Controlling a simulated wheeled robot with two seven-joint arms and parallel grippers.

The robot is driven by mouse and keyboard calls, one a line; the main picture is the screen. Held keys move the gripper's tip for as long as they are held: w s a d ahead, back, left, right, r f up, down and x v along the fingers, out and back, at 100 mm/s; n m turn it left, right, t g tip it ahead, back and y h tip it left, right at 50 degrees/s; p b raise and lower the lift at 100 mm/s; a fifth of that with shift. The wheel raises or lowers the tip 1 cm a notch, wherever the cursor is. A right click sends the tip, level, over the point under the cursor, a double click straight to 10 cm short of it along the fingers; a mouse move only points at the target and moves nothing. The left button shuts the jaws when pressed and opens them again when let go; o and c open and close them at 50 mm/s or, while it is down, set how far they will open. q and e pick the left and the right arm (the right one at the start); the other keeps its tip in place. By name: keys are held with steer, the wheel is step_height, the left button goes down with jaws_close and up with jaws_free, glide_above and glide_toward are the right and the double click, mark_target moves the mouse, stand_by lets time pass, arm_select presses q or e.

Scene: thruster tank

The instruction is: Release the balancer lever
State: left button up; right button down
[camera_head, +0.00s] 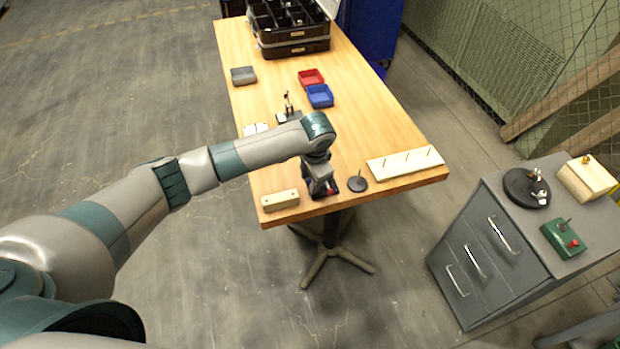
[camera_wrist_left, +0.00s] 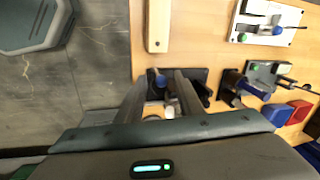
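My left gripper (camera_head: 322,188) points down at the near end of the wooden table, over a small device that it mostly hides. In the left wrist view its two fingers (camera_wrist_left: 161,98) are apart. Between and beyond them show the device's dark base (camera_wrist_left: 203,74), a blue-tipped part (camera_wrist_left: 157,80) and a pale piece near the fingers. I cannot tell whether a finger touches any of these, or which part is the balancer lever. My right gripper is not in view.
A wooden block (camera_head: 280,200) lies left of the gripper. A black disc with a pin (camera_head: 357,183) and a pale board with pegs (camera_head: 404,165) lie to its right. Red (camera_head: 311,78) and blue (camera_head: 320,96) bins stand farther back. A grey drawer cabinet (camera_head: 500,240) stands at right.

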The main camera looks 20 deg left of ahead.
arm_select(q)
steer(key=shift+v, duration=0.85)
steer(key=b+v, duration=0.3)
steer(key=v, duration=1.2)
steer(key=shift+r, duration=0.35)
steer(key=shift+s, duration=0.1)
